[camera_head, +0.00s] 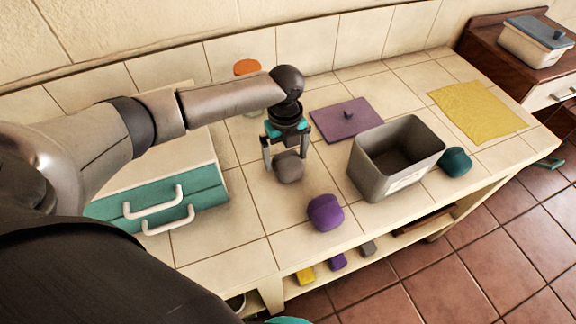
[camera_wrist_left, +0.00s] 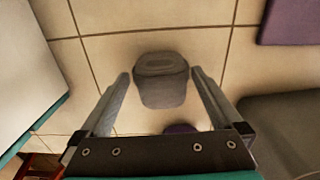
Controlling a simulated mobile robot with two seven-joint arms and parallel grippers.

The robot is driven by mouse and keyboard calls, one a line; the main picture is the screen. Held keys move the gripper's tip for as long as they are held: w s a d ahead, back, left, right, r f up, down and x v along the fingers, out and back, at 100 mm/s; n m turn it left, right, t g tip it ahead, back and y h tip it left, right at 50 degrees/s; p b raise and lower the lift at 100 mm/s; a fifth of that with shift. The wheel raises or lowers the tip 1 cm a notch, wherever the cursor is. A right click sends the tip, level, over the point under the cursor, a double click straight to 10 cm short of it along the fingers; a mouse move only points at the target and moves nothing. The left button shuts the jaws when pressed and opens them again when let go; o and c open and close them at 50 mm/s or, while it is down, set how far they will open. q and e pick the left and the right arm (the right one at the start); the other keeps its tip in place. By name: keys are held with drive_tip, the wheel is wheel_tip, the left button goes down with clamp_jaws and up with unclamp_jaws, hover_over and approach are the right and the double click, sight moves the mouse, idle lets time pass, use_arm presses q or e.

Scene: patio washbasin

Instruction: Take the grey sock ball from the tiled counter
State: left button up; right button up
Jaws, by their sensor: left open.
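The grey sock ball (camera_head: 289,167) rests on the tiled counter (camera_head: 228,245), left of the grey bin. My left gripper (camera_head: 287,160) is above it, pointing down, with its fingers on either side of the ball. In the left wrist view the grey sock ball (camera_wrist_left: 162,80) shows between the two open fingers of the left gripper (camera_wrist_left: 160,85), with a gap at each side. I cannot tell how low the fingertips reach beside it. My right gripper is not in view.
A purple sock ball (camera_head: 325,212) lies in front. An open grey bin (camera_head: 365,172) stands right, with a teal sock ball (camera_head: 455,162) beyond. A purple lid (camera_head: 346,119) and yellow cloth (camera_head: 477,110) lie behind. A teal-fronted box (camera_head: 205,187) with white handles stands left.

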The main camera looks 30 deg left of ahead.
use_arm(q)
drive_tip(key=shift+f, duration=0.65)
drive_tip(key=c, duration=1.2)
drive_tip(key=shift+c, duration=0.2)
drive_tip(key=shift+r, duration=0.15)
